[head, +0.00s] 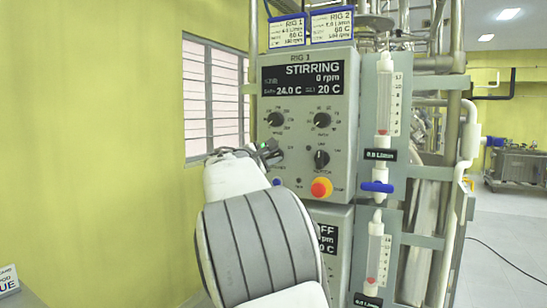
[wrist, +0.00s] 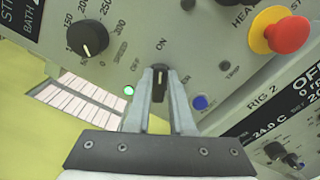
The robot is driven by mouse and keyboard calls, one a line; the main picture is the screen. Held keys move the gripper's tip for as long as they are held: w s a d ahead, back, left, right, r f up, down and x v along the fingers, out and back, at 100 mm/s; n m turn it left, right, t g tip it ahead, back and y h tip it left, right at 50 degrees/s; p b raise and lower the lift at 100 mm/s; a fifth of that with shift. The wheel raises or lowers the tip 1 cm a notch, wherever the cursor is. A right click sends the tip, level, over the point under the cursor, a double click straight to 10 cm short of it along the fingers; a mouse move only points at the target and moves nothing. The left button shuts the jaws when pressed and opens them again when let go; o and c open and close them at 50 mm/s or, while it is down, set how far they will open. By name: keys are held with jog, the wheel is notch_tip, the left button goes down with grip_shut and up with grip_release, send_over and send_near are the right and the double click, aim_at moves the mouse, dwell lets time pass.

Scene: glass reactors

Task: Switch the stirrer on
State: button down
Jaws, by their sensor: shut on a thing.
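The RIG 1 control panel (head: 341,87) stands upright in the head view, and its display reads STIRRING, 0 rpm, 24.0 C and 20 C. In the wrist view a small black stirrer switch (wrist: 159,86) sits between the fingertips of my gripper (wrist: 160,92), which is shut on it. The switch's pale mark points up toward the ON label (wrist: 161,44); the OFF label is to its left. A green lamp (wrist: 129,91) is lit left of the switch. In the head view my arm hides most of the switch.
A black speed dial (wrist: 87,39) is up and left of the switch. A red emergency button (wrist: 288,33) on a yellow base and a blue button (wrist: 200,102) are to its right. A flowmeter (head: 384,100) stands right of the panel. A second panel, RIG 2, is below.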

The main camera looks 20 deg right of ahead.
jog(key=c, duration=0.8)
grip_release()
jog(key=b+v, duration=0.2)
jog(key=v, duration=1.5)
jog(key=shift+s+a, duration=0.15)
jog(key=shift+a, duration=0.05)
jog(key=shift+s, duration=0.1)
jog(key=s+d+f+m+g+y+p, duration=0.25)
jog(key=s+f, duration=0.25)
jog(key=s, duration=0.3)
jog(key=s+d+f+m+g+y+p, duration=0.2)
jog(key=s+f+m+y, duration=0.25)
jog(key=s, duration=0.35)
jog(key=s+a+f+m+y+p, duration=0.1)
jog(key=s+a+f+m+y, duration=0.1)
jog(key=s, duration=0.3)
jog(key=s+a+f+m+y+p, duration=0.1)
jog(key=s+a+f+m+y, duration=0.1)
jog(key=s+a+f, duration=0.2)
jog(key=s+a+f+m+g+y+p, duration=0.1)
jog(key=s+a+f+m+y, duration=0.1)
jog(key=s, duration=0.4)
jog(key=shift+s+a+f+y+p, duration=0.2)
jog(key=shift+a+f+y, duration=0.1)
jog(key=shift+a, duration=0.3)
jog(key=shift+s+a+f+y+p, duration=0.2)
jog(key=shift+a+f+y, duration=0.1)
jog(key=shift+a, duration=0.3)
